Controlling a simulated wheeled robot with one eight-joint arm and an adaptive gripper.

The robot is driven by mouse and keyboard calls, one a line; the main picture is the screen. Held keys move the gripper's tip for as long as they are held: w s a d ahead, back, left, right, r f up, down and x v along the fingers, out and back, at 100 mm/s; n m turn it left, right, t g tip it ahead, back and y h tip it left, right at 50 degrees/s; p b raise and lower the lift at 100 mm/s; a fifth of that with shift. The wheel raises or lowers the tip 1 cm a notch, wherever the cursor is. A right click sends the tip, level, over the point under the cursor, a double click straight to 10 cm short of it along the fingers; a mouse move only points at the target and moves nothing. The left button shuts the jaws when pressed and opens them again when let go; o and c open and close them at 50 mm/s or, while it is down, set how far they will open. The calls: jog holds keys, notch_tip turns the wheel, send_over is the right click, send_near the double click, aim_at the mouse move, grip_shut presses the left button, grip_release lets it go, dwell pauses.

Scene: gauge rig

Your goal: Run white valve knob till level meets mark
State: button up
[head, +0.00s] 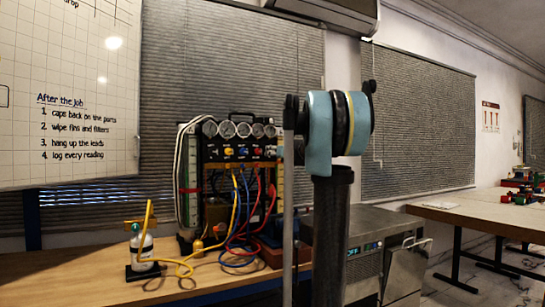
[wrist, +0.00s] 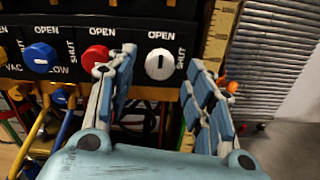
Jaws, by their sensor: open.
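The white valve knob (wrist: 160,64) sits on the black panel in the wrist view, its dark pointer line about upright toward OPEN, with SHUT printed to its right. It also shows small in the head view (head: 270,151). My gripper (wrist: 163,60) is open, one finger on each side of the white knob; I cannot tell whether either touches it. The left finger partly overlaps the red knob (wrist: 95,57). A yellow ruled scale (wrist: 222,35) stands right of the panel; an orange piece (wrist: 232,86) shows beside it, partly behind the right finger. I cannot make out the level or mark.
The blue knob (wrist: 40,57) is further left. Several round gauges (head: 243,130) top the rig. Coloured hoses (head: 240,220) hang in front of it onto the wooden bench (head: 70,285). A white bottle (head: 141,247) stands at the left. A metal-fronted unit (head: 385,245) is on the right.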

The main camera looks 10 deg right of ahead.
jog(key=shift+x, duration=1.4)
jog(key=c, duration=1.1)
